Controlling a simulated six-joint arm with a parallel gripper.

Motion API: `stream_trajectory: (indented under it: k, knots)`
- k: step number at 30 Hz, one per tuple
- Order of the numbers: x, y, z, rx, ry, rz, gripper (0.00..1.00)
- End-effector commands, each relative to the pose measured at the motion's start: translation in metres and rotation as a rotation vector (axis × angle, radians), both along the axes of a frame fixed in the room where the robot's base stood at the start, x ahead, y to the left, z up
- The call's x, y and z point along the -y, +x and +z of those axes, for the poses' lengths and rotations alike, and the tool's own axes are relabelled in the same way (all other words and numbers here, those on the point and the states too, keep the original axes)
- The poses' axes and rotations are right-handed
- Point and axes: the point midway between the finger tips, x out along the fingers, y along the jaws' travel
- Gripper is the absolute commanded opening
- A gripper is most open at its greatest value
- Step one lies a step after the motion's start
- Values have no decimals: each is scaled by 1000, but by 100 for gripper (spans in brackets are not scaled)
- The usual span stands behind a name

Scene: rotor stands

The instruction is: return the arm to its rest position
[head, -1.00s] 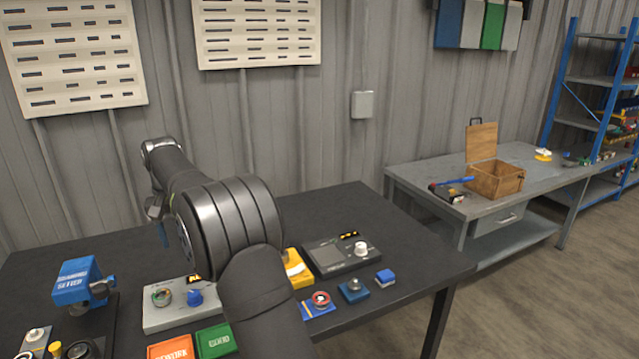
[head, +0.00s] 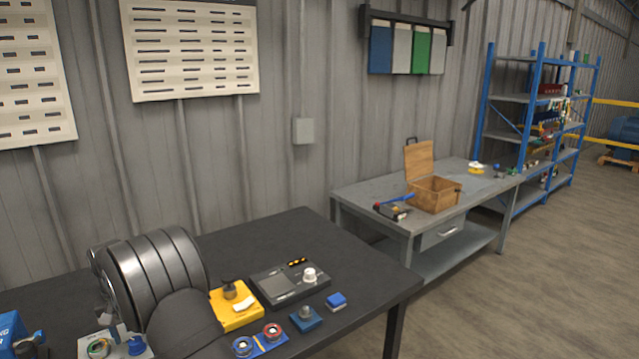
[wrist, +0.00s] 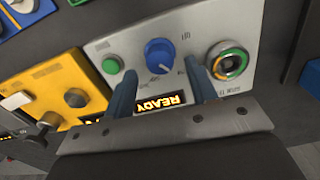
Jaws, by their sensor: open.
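My gripper (wrist: 160,70) shows in the wrist view as two blue fingers, spread apart with nothing held between them. Below the fingers is a light grey panel (wrist: 190,50) with a blue knob (wrist: 160,55), a green button, a ringed dial and a lit "READY" display (wrist: 162,101). I cannot tell how far the fingertips are from the panel. The same grey panel (head: 84,348) is partly cut off there.
The dark table (head: 235,245) also bears a yellow block (head: 228,318), a grey console (head: 275,285) and small blue fixtures (head: 307,319). A grey bench (head: 350,195) with an open wooden box (head: 436,196) and blue shelving (head: 510,97) stand to the right. The table's back part is clear.

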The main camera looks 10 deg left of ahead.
Motion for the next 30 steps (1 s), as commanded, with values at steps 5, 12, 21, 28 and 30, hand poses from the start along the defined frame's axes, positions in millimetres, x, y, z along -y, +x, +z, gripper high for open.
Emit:
stream_trajectory:
  k: [5, 12, 21, 28, 30]
  knots:
    - [0, 0, -20, 0, 0, 0, 52]
    - [0, 0, -25, 0, 0, 2, 52]
    - [0, 0, -22, 1, 1, 2, 52]
    - [-1, 1, 7, 3, 4, 0, 52]
    - [-1, 1, 21, 4, 5, 0, 52]
